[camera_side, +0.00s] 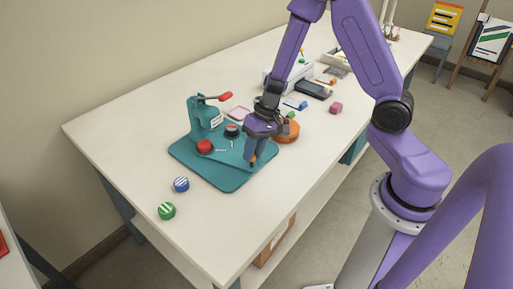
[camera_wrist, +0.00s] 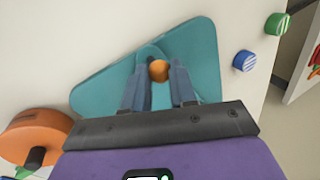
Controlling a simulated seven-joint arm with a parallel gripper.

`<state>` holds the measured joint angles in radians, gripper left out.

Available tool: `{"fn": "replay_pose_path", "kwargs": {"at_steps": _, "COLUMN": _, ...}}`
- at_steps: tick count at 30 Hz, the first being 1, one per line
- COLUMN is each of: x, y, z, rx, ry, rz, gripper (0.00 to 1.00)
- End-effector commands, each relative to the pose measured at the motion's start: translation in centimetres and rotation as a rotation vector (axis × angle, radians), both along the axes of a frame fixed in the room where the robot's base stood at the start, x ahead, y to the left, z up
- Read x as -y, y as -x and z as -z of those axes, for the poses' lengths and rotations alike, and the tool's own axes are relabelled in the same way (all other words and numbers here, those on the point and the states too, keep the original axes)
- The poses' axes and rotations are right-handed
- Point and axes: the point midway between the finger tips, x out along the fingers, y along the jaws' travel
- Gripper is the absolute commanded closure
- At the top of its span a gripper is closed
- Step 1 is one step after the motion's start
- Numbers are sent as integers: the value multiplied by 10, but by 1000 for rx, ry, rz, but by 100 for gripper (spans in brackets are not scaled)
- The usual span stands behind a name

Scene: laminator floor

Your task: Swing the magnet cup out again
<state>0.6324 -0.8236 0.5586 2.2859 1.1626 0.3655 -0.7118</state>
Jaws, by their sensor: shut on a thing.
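A teal press (camera_side: 205,118) with a red-tipped lever stands on a teal base plate (camera_side: 228,183), which also shows in the wrist view (camera_wrist: 94,92). A red round part (camera_side: 205,146) and a dark round part with a red top (camera_side: 232,130) sit at the press. I cannot tell which is the magnet cup. My gripper (camera_side: 252,158) is low over the plate's right side. In the wrist view, its fingers (camera_wrist: 158,75) are shut on an orange ball knob (camera_wrist: 159,69) at the end of a teal arm. The knob is partly hidden in the side view.
A blue-striped button (camera_side: 181,184) and a green-striped one (camera_side: 167,210) lie at the front left. An orange disc (camera_side: 286,131) is right of my gripper. A dark tray (camera_side: 313,89) and a pink cube (camera_side: 336,107) lie farther back. The table's front corner is clear.

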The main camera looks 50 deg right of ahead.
Motion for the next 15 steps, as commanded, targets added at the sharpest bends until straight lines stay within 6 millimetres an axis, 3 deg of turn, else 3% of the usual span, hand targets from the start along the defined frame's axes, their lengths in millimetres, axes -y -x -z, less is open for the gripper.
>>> {"fn": "replay_pose_path", "kwargs": {"at_steps": 15, "x": -23, "y": -4, "z": -1, "rx": 3, "ry": 0, "rz": 259, "gripper": 100}}
